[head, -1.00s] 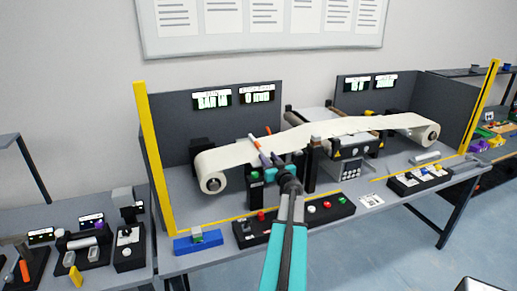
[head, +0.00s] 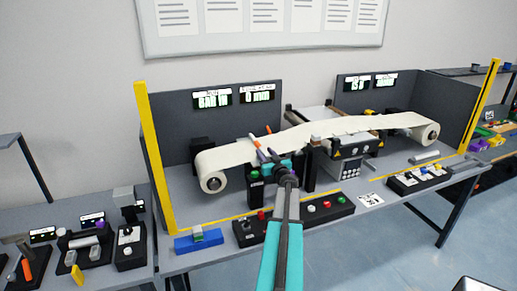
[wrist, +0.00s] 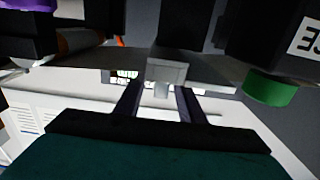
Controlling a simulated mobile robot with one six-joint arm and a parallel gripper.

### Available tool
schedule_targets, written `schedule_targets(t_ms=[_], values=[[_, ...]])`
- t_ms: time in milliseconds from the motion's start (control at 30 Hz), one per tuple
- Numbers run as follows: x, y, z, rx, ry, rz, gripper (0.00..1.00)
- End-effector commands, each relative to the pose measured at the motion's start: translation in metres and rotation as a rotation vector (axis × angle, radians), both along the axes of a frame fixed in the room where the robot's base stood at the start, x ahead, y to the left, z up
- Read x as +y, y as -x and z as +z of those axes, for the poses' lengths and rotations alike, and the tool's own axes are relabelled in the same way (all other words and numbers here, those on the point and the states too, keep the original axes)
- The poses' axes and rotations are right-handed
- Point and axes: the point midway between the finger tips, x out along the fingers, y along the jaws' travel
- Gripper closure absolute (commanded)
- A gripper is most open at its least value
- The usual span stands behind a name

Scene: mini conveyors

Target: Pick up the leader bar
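My gripper (head: 272,163) is in front of the cream web strip (head: 347,126), just right of a dark post with a green button (head: 254,174). In the wrist view its two fingers (wrist: 160,103) stand apart, with visible gaps. A light grey block with a small stub (wrist: 166,72) shows between and beyond the fingertips; it may be the leader bar, but I cannot be sure. Contact with it does not show. A light grey bar (head: 425,157) also lies at the right of the bench. My arm and gripper hide part of the post area in the head view.
A green button (wrist: 268,88) is right of the fingers in the wrist view. A black control box (head: 325,208) and a blue block (head: 198,241) sit along the front edge. Yellow uprights (head: 155,158) flank the bench.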

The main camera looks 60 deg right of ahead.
Motion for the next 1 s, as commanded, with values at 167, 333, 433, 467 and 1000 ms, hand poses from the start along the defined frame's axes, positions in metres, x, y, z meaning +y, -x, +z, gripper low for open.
schedule_targets(t_ms=[167,333,433,467,1000], values=[[-0.010,-0.012,0.002,0.001,0.000,0.001,0.64],[-0.019,-0.025,0.002,-0.001,-0.001,0.001,0.64],[-0.024,-0.031,0.002,0.000,0.000,0.001,0.64],[-0.025,-0.033,0.002,0.001,0.001,0.001,0.64],[-0.028,-0.037,0.001,0.000,0.000,-0.001,0.64]])
